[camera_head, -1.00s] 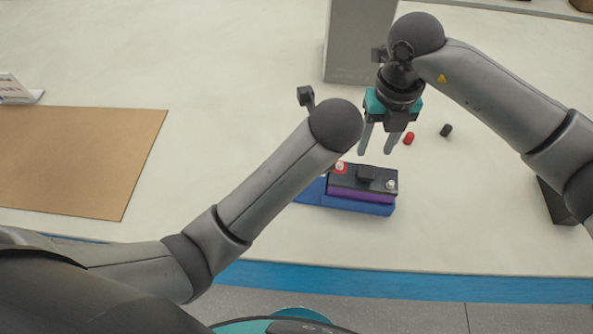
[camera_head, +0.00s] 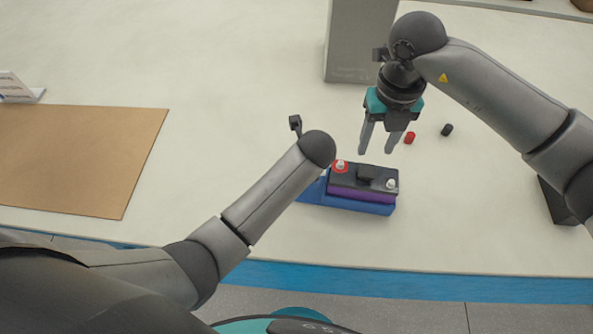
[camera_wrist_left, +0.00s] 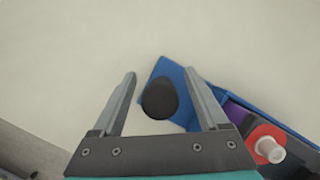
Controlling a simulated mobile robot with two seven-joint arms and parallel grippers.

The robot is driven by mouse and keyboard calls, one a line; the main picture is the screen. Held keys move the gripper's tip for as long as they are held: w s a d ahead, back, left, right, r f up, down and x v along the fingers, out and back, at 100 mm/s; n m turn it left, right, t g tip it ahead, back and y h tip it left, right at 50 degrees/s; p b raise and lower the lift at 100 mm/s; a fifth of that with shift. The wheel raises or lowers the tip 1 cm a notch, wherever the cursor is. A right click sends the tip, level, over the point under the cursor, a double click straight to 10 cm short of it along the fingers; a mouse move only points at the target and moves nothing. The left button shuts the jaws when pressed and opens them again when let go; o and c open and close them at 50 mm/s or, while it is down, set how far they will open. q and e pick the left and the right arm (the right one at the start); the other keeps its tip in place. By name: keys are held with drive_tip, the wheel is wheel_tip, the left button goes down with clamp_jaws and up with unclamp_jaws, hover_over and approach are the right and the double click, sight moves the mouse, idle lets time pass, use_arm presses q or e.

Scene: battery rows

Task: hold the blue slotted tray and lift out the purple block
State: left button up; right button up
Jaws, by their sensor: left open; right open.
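The blue slotted tray (camera_head: 372,208) lies on the table, with the purple block (camera_head: 350,194) seated in it. The block has a black top with a red-ringed post at its left and a pale post at its right. In the left wrist view, my left gripper (camera_wrist_left: 165,80) is open above the tray's end (camera_wrist_left: 162,70), its fingers on either side of a round black knob (camera_wrist_left: 160,99); contact cannot be told. The wrist hides this gripper in the head view. My right gripper (camera_head: 377,150) is open and empty, above and behind the tray.
A red cap (camera_head: 410,138) and a black cap (camera_head: 447,130) lie behind the tray to the right. A grey box (camera_head: 358,45) stands at the back. A brown mat (camera_head: 75,155) lies at left. A dark box (camera_head: 556,203) is at right.

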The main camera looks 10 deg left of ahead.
use_arm(q)
clamp_jaws()
idle(0.6)
idle(0.4)
idle(0.6)
